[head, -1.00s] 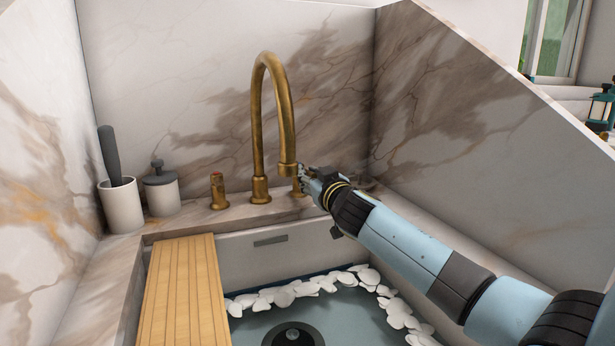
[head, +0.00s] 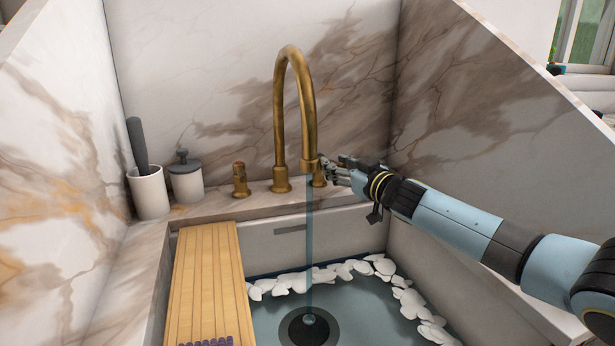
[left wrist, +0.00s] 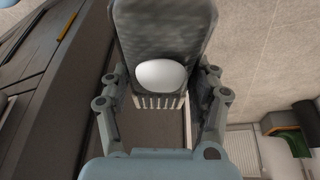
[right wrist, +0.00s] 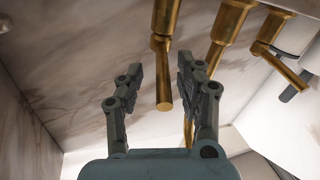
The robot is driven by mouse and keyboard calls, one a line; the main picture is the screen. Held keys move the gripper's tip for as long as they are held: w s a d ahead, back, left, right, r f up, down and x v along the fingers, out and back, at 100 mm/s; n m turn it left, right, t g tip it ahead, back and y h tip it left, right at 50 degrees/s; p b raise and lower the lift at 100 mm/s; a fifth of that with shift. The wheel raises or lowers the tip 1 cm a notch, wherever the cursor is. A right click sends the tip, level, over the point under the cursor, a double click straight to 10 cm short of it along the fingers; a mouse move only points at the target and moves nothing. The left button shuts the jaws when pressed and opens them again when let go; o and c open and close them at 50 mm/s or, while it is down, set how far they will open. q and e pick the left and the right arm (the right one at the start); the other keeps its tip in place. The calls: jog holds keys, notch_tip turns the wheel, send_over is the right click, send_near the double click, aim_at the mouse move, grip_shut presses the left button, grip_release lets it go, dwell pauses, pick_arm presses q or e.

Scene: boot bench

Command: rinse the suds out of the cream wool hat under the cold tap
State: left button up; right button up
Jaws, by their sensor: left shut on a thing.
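The brass tap (head: 281,110) arches over the sink, and a thin blue stream of water (head: 309,240) falls from its spout onto the drain. My right gripper (head: 335,172) is at the handle right of the spout. In the right wrist view its fingers (right wrist: 160,85) stand open on both sides of the brass handle (right wrist: 163,90), with gaps visible. My left gripper (left wrist: 160,100) is outside the head view. It is shut on the wool hat (left wrist: 160,25), which looks grey in shadow. A white blob of suds (left wrist: 161,76) sits on the hat.
A slatted wooden board (head: 208,280) covers the sink's left side. White suds (head: 350,268) line the sink water's back and right edges. A red-marked brass handle (head: 240,178), a lidded jar (head: 186,180) and a brush holder (head: 149,192) stand on the back ledge.

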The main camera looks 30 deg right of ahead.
jog(key=s, duration=0.7)
jog(key=shift+s, duration=0.2)
dwell(0.5)
dwell(0.5)
